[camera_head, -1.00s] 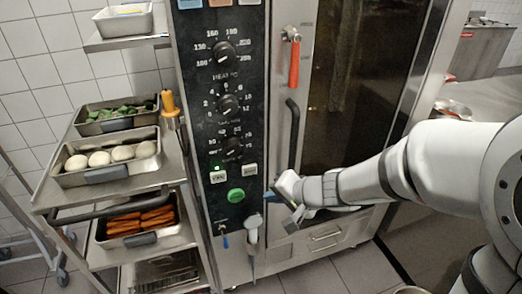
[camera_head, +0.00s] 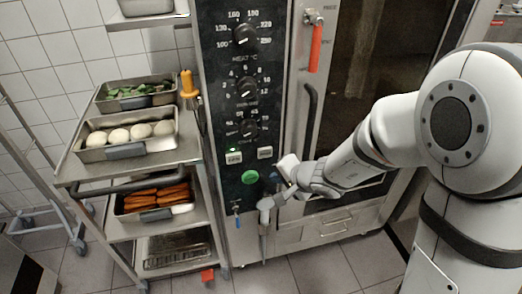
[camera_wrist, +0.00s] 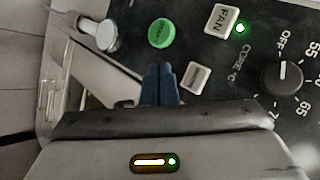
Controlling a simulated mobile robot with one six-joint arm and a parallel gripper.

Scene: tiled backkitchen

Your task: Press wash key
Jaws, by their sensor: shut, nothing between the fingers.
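The oven control panel (camera_head: 215,100) has two pale keys above a round green button (camera_head: 250,177). The left key (camera_head: 234,157) reads FAN, and it also shows in the wrist view (camera_wrist: 221,20). The right key (camera_head: 265,153) has a label too small to read; the wrist view shows it as a pale key (camera_wrist: 196,78) just right of my fingertips. My gripper (camera_head: 275,176) is shut and empty, right of the green button and just below the right key. In the wrist view its blue fingertips (camera_wrist: 160,80) lie below the green button (camera_wrist: 162,33). No contact is visible.
A hand shower (camera_head: 265,205) hangs just below my gripper. The oven door handle (camera_head: 309,120) and red lever (camera_head: 315,48) are to the right. A trolley (camera_head: 70,165) with trays of food stands at the left. Dials (camera_head: 245,88) line the upper panel.

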